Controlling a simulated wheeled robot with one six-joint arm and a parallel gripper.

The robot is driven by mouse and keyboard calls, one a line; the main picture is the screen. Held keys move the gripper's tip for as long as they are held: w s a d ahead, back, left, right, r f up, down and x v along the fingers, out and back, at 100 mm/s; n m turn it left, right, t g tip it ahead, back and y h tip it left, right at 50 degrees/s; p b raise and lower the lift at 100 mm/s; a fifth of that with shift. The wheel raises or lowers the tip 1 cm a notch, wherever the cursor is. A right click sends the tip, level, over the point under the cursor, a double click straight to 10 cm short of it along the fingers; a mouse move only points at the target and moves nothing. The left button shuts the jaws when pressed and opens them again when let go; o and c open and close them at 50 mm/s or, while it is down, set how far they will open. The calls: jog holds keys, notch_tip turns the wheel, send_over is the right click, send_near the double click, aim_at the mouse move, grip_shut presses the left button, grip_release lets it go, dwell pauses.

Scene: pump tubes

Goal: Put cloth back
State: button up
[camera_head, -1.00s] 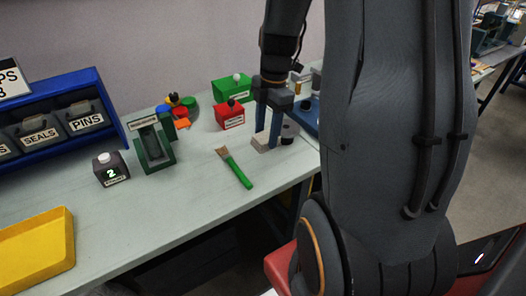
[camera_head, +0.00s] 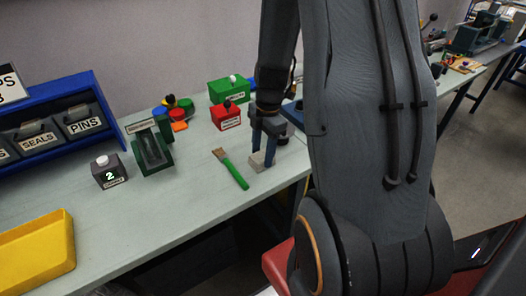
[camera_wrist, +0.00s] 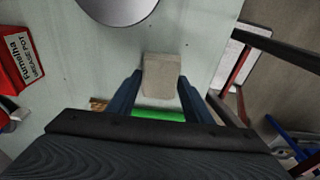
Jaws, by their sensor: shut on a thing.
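The cloth (camera_head: 259,162) is a small beige-grey folded block near the right part of the bench. It also shows in the wrist view (camera_wrist: 161,76), between the fingers. My gripper (camera_head: 264,160) points down with its two blue fingers at the cloth, shut on it. In the wrist view my gripper (camera_wrist: 158,88) has a finger on each side of the cloth. The cloth is at or just above the bench top; I cannot tell which.
A green-handled brush (camera_head: 235,173) lies just left of the cloth. A red box (camera_head: 226,117) and a green box (camera_head: 230,91) stand behind. A dark green stand (camera_head: 152,152), a counter (camera_head: 109,172) and a yellow tray (camera_head: 37,252) are further left. The bench's front is clear.

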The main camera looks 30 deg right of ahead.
jog(key=shift+f, duration=0.15)
jog(key=o, duration=1.1)
jog(key=shift+r, duration=0.2)
notch_tip(320, 180, up, 11)
jog(key=d+b, duration=0.1)
jog(key=b, duration=0.2)
jog(key=s+a+f+m, duration=0.1)
jog(key=s+a+m, duration=0.2)
jog(key=a+m, duration=0.4)
jog(key=s+a+f+m+t+h, duration=0.1)
jog(key=s+a+f+m, duration=0.1)
jog(key=s+a+m, duration=0.2)
jog(key=shift+s+a+m, duration=0.25)
jog(key=shift+a+m, duration=1.2)
jog(key=shift+m, duration=2.25)
